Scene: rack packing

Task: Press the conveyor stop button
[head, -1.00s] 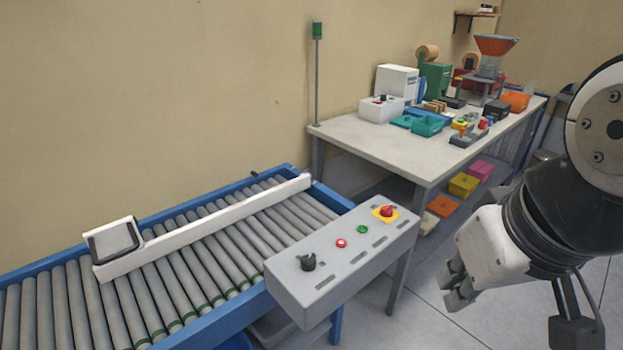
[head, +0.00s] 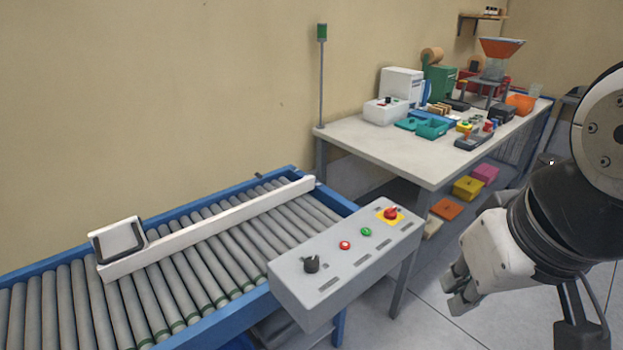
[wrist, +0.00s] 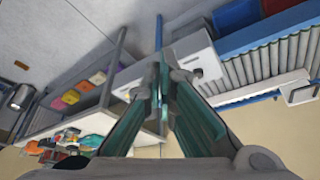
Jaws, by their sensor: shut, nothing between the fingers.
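The grey control box (head: 320,290) stands beside the conveyor (head: 190,245) at its near right side. On its top are a small red button (head: 344,245), a green button (head: 366,231), a black knob (head: 311,264) and a larger red mushroom button (head: 391,213) on a yellow plate. I see no readable labels. My gripper (head: 457,290) is to the right of the box, apart from it, shut and empty. In the wrist view the shut fingers (wrist: 160,80) partly cover the box (wrist: 205,58), and its buttons are hard to make out.
A white fence bar (head: 215,227) crosses the rollers, with a framed panel (head: 118,241) at its left end. A workbench (head: 400,155) with bins and machines stands behind, with coloured boxes (head: 467,187) on its lower shelf. The floor below my gripper looks clear.

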